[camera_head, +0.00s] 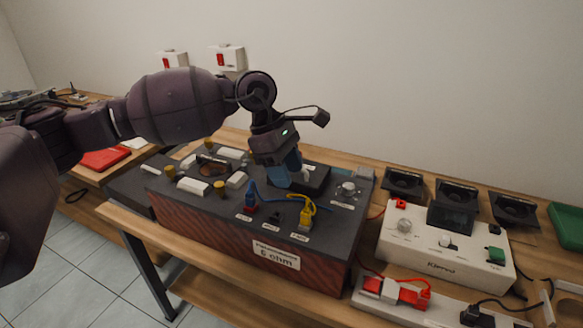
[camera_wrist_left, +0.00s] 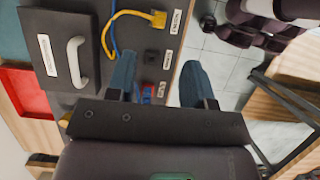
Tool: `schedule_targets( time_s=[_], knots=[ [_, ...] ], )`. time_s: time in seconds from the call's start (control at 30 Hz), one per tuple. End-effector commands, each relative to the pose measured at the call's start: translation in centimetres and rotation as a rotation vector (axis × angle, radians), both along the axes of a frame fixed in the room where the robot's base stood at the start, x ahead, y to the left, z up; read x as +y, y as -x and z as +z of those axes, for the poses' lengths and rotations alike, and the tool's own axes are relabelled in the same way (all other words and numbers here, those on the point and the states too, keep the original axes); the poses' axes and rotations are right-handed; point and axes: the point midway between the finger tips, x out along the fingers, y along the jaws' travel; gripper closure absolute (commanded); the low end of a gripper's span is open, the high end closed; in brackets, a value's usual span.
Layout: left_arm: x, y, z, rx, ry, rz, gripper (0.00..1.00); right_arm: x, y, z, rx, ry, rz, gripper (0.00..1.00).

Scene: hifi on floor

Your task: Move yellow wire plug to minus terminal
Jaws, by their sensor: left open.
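The yellow wire plug (camera_head: 305,218) stands in the right-hand one of three terminals at the front of the dark box; it also shows in the wrist view (camera_wrist_left: 158,18). A bare black terminal (camera_head: 272,218) sits between it and a blue plug (camera_head: 251,198) in a red terminal. The black terminal shows in the wrist view (camera_wrist_left: 152,56). The labels are too small to read, so I cannot tell which is minus. My left gripper (camera_head: 284,180) is open and empty, above and behind the terminals, apart from the yellow plug. My right gripper is not in view.
The dark box (camera_head: 205,222) has a red front, knobs and white parts on top. A white device (camera_head: 445,258) and a power strip (camera_head: 395,300) stand at right. Blue and yellow wires curve close to my left gripper. A red tray (camera_head: 103,158) lies at left.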

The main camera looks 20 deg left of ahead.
Motion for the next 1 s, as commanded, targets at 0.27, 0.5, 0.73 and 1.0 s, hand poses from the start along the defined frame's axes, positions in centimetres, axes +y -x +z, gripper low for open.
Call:
schedule_targets(
  time_s=[0.27,0.5,0.73,1.0],
  knots=[
    [-1.2,0.1,-2.7,0.002,0.005,-0.006,0.52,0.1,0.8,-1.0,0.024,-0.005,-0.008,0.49],
    [-2.7,0.1,-6.2,0.002,0.008,-0.003,0.52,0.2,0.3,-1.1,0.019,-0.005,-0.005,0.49],
    [-3.8,0.1,-8.9,0.002,0.008,-0.002,0.52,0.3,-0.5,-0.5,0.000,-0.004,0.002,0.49],
    [-4.2,0.1,-10.0,-0.001,0.007,-0.002,0.52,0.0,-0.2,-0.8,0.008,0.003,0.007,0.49]
  ],
)
